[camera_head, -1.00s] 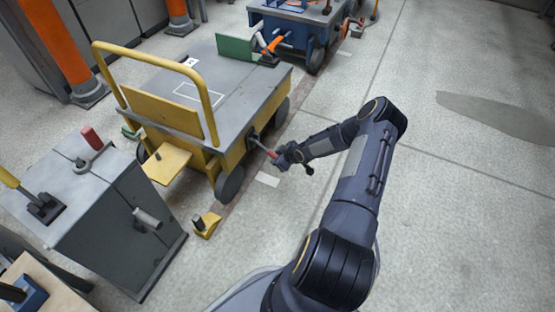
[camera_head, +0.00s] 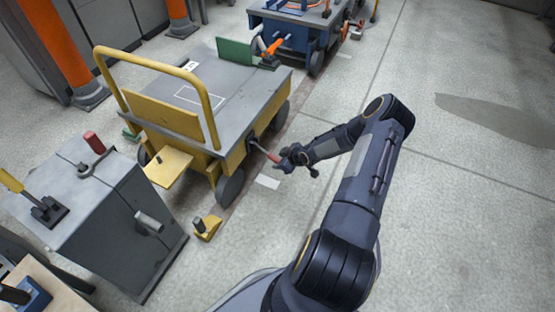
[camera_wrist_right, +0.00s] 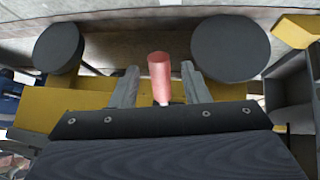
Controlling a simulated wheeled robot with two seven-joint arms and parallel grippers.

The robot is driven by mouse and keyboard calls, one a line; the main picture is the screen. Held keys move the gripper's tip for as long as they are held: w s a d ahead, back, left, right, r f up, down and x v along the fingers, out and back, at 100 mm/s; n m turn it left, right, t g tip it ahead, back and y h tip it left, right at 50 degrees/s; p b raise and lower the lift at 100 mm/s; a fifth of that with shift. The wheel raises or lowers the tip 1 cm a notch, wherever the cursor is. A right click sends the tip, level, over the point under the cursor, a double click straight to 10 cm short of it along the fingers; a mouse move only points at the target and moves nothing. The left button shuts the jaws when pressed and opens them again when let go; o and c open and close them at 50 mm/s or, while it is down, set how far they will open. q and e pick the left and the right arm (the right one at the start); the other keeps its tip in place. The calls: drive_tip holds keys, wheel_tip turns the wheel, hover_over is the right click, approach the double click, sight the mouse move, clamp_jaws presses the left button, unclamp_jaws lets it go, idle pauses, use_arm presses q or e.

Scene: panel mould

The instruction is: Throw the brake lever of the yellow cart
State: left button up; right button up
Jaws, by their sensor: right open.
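The yellow cart (camera_head: 235,157) with a grey top stands left of centre in the head view. Its brake lever (camera_head: 264,151), a thin bar with a red grip, sticks out from the cart's side toward my right gripper (camera_head: 283,162). In the right wrist view the red grip (camera_wrist_right: 160,78) stands between the two fingers of my right gripper (camera_wrist_right: 160,85). The fingers are open, with a gap visible on each side of the grip. My left gripper is not in view.
A grey cabinet (camera_head: 120,215) with levers stands at the lower left. A yellow wheel chock (camera_head: 207,228) lies on the floor near the cart. A blue cart (camera_head: 290,38) stands behind. The floor to the right is clear.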

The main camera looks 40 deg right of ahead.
drive_tip(key=shift+p+v, duration=0.7)
drive_tip(key=shift+v, duration=1.6)
